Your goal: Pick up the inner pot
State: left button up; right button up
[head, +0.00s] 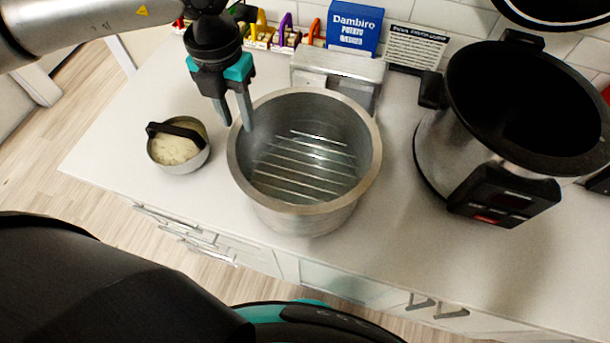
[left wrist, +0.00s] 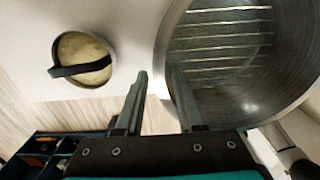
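The inner pot (head: 305,217) looks like a wide, round steel pot with a thick rim, standing upright and uncovered on the white counter. It also shows in the left wrist view (left wrist: 250,85), at the upper right. My left gripper (head: 238,126) is open and points down at the pot's left rim. In the left wrist view my left gripper (left wrist: 157,80) has one finger outside the pot and the other over its inside, with the rim between them. Whether a finger touches the wall cannot be told. My right gripper is not in view.
A small steel bowl (head: 190,164) with a black handle and pale contents stands left of the pot. A cooker (head: 440,150) with a dark opening stands at right. A blue box (head: 355,27), a placard (head: 417,48) and a colourful rack (head: 285,42) line the wall.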

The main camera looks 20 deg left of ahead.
aim_at(244, 137)
pick_arm(q)
jog(key=shift+d+f, duration=0.15)
jog(key=shift+f, duration=1.3)
jog(key=shift+d+f, duration=0.1)
jog(key=shift+f, duration=1.35)
jog(key=shift+c, duration=0.4)
grip_shut()
jog(key=shift+r, duration=0.1)
